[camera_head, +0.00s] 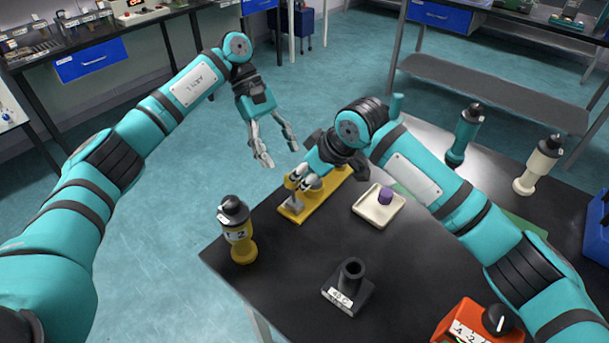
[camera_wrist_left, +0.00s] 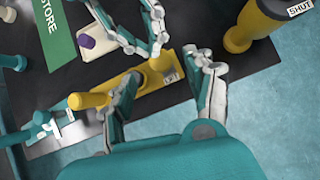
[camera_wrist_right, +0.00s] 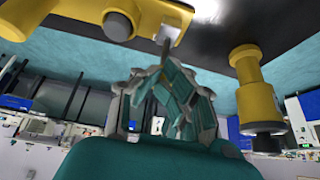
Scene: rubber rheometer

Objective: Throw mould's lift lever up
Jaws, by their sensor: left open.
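The mould (camera_head: 293,213) is a yellow plate with raised yellow parts at the table's far edge. In the left wrist view it is a long yellow body (camera_wrist_left: 132,84) with a rounded yellow post near its right end; in the right wrist view its yellow part (camera_wrist_right: 85,10) is at the top. My right gripper (camera_head: 302,181) is down at the mould, its fingers close together; a short dark rod, perhaps the lift lever (camera_wrist_right: 165,50), shows just past the fingertips. Its grip is unclear. My left gripper (camera_head: 279,160) is open and empty, beyond the table edge.
A yellow bottle-shaped object (camera_head: 238,240) with a black top stands left of the mould. A white tray (camera_head: 372,218) with a purple piece is to the right. A black holder (camera_head: 347,290) and an orange device (camera_head: 470,325) stand nearer. Teal and cream bottles stand far right.

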